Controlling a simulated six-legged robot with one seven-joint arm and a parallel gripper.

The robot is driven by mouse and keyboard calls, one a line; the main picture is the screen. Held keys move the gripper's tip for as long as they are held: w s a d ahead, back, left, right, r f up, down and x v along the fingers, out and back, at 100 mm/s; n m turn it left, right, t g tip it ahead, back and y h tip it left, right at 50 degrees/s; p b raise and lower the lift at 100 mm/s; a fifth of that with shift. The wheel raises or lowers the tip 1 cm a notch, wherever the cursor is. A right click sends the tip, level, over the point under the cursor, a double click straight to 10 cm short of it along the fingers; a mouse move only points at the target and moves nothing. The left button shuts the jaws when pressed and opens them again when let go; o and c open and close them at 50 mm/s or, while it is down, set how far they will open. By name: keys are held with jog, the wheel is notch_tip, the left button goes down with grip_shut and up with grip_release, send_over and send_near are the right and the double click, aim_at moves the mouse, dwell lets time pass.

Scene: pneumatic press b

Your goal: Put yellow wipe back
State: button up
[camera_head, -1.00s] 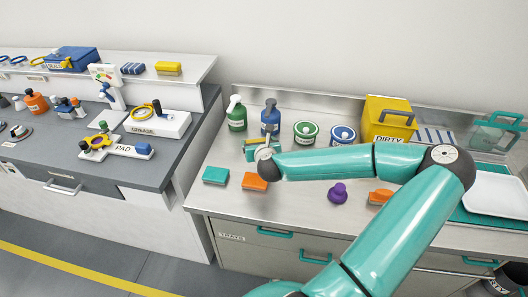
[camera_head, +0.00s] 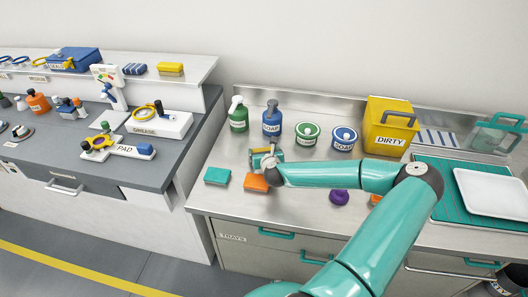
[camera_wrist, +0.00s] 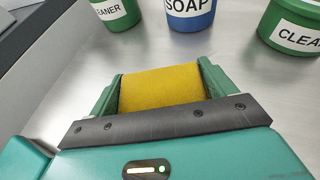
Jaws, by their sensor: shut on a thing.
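My gripper (camera_wrist: 160,88) is shut on a yellow wipe (camera_wrist: 160,84), which spans the space between its two green fingers in the wrist view. In the head view my gripper (camera_head: 262,157) is above or at the steel counter (camera_head: 300,212), in front of the blue soap bottle (camera_head: 271,121) and behind the teal and orange blocks. I cannot tell whether the wipe touches the counter. A yellow folded stack (camera_head: 170,69) lies on the left shelf, beside a blue striped stack (camera_head: 134,69).
A teal block (camera_head: 217,176) and an orange block (camera_head: 255,182) lie in front of my gripper. A green bottle (camera_head: 238,117), green tub (camera_head: 307,134) and blue tub (camera_head: 343,138) stand behind. The yellow DIRTY bin (camera_head: 390,124) and white tray (camera_head: 492,191) are at right.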

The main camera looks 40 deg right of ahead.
jog(key=shift+f, duration=0.1)
jog(key=o, duration=0.9)
jog(key=shift+s+r, duration=0.2)
jog(key=v, duration=1.1)
jog(key=shift+s+a+r, duration=0.1)
jog(key=shift+s+a, duration=0.15)
